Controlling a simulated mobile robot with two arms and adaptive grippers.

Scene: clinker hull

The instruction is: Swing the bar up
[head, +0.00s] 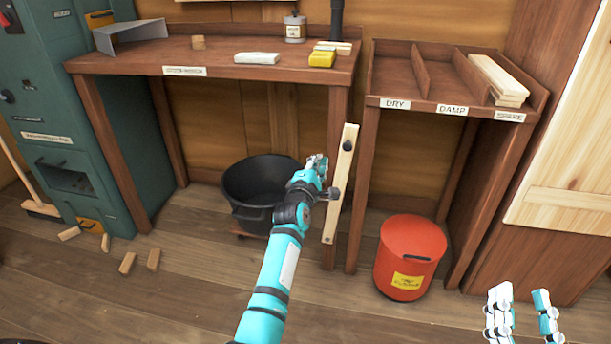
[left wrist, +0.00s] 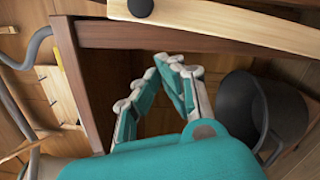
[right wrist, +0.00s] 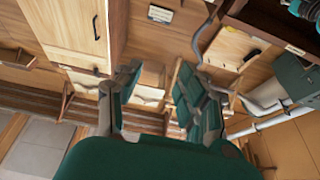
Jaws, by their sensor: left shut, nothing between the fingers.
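The bar (head: 340,205) is a pale wooden strip with dark round knobs. It hangs nearly upright, slightly tilted, in front of the workbench's right front leg. My left gripper (head: 319,162) is just left of the bar, around its middle height; I cannot tell whether it touches it. In the left wrist view the bar (left wrist: 230,24) crosses above the fingertips (left wrist: 165,60), which are together and empty. My right gripper (head: 523,300) is low at the right of the head view, away from the bar. Its fingers (right wrist: 165,85) are apart with nothing between them.
The workbench (head: 130,60) and the labelled sorting shelf (head: 395,60) stand side by side with a narrow gap. A black tub (head: 250,185) sits under the bench. A red bin (head: 408,255) stands right of the bar. Wood offcuts (head: 127,263) lie on the floor at left.

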